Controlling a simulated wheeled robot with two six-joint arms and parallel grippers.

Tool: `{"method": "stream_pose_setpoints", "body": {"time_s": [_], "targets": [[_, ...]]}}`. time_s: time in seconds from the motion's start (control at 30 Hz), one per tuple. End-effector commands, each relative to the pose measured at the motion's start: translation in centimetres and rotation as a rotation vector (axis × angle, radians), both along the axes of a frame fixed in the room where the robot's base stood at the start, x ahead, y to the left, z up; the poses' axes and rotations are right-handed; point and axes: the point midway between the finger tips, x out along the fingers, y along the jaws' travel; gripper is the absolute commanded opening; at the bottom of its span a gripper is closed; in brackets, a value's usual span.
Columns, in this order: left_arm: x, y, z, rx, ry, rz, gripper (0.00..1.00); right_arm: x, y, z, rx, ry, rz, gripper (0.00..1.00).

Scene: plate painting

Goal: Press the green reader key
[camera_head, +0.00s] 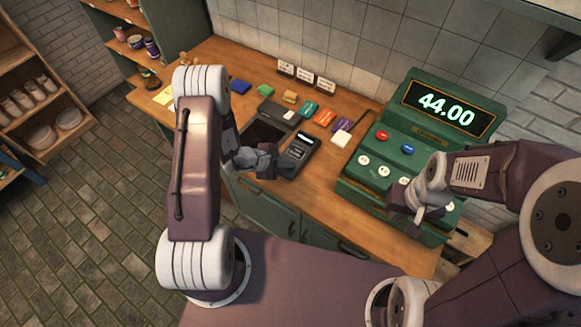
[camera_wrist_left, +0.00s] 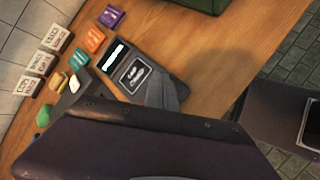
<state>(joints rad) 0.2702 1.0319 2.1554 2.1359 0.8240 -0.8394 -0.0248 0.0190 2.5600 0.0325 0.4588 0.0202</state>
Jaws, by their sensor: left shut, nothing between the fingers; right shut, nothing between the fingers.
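The dark card reader (camera_head: 300,148) with a small lit screen lies on the wooden counter, right of my left gripper. It also shows in the left wrist view (camera_wrist_left: 150,90), screen at its upper left, with a dark label panel below the screen. A green key cannot be made out on it in either view. My left gripper (camera_head: 262,160) is shut and empty, close to the reader's left side; whether it touches cannot be told. My right gripper (camera_head: 412,212) is shut and empty in front of the cash register's lower keys, hiding some of them.
The green cash register (camera_head: 420,135) reads 44.00 and stands at the right. Several coloured cards, including an orange one (camera_head: 324,117), lie behind the reader, with small signs (camera_head: 305,77) along the wall. Bare counter (camera_head: 320,180) lies in front of the reader.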

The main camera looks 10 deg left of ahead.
Motion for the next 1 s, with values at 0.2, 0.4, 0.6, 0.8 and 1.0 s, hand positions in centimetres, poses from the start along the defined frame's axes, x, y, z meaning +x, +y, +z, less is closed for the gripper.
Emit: {"method": "stream_pose_setpoints", "body": {"time_s": [0.2,0.4,0.6,0.8,1.0], "targets": [[0.0,0.0,-0.3,0.000,0.001,-0.001,0.00,0.0,0.0,-0.3,0.000,0.000,0.000,0.00],[0.0,0.0,-0.5,0.000,0.001,-0.001,0.00,0.0,0.0,-0.6,0.000,0.000,0.000,0.00],[0.0,0.0,-0.4,0.001,0.001,0.000,0.00,0.0,0.0,-0.5,0.000,0.000,0.000,0.00],[0.0,0.0,-0.1,0.001,0.001,0.000,0.00,0.0,0.0,-0.4,0.000,0.000,0.000,0.00],[0.0,0.0,1.0,0.001,0.000,0.000,0.00,0.0,0.0,0.1,0.000,0.000,0.000,0.00]]}}
